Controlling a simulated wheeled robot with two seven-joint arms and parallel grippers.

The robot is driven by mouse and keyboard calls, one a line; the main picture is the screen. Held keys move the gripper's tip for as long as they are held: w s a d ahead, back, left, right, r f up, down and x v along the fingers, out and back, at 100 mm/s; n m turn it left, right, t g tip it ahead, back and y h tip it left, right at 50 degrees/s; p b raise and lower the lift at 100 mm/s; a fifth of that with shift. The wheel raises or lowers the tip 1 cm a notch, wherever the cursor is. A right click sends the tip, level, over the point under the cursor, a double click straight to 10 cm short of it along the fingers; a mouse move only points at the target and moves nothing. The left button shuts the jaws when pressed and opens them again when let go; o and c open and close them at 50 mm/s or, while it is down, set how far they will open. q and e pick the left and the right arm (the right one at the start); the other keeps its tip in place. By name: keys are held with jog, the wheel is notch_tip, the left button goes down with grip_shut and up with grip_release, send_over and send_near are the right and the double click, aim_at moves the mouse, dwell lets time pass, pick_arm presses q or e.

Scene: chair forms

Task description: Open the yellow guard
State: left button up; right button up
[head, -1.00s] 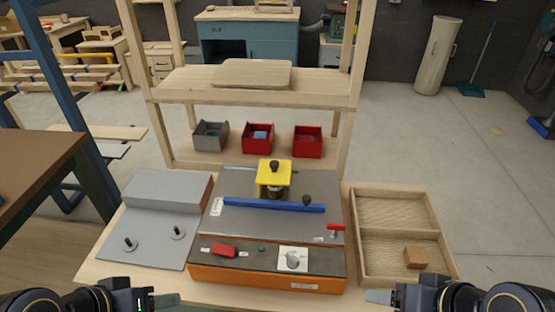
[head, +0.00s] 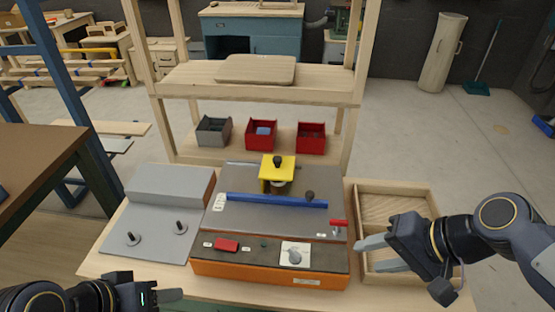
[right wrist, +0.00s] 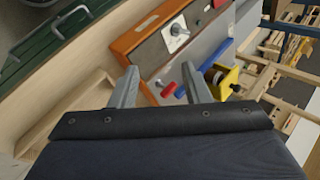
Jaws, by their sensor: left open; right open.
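The yellow guard (head: 270,170) with a black knob on top stands at the back middle of the machine (head: 250,217); it also shows in the right wrist view (right wrist: 226,80). It sits behind the blue bar (head: 275,201). My right gripper (head: 368,256) is open and empty, over the front of the wooden tray, right of the machine's front edge. In the right wrist view its two fingers (right wrist: 160,88) are apart, pointing toward the machine. My left gripper (head: 180,294) is low at the bottom left, in front of the table, far from the guard.
A wooden tray (head: 436,210) lies right of the machine. A grey plate with pegs (head: 158,233) lies left. A red lever (head: 338,223), a red switch (head: 227,245) and a dial (head: 295,254) sit on the machine. Several bins stand behind, below a shelf (head: 180,82).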

jog(key=w+a+r+m+g+y, duration=0.1)
jog(key=w+a+m+y, duration=0.25)
jog(key=w, duration=0.45)
jog(key=w+a+r+m+g+y, duration=0.1)
jog(key=w+a+m+y, duration=0.25)
jog(key=w, duration=0.35)
jog(key=m+y, duration=0.4)
jog(key=m, duration=0.3)
send_near(277, 158)
jog(key=a, duration=0.7)
jog(key=w+a, duration=0.1)
jog(key=a, duration=0.2)
jog(key=shift+f, duration=0.1)
jog(key=shift+d, duration=0.1)
grip_shut()
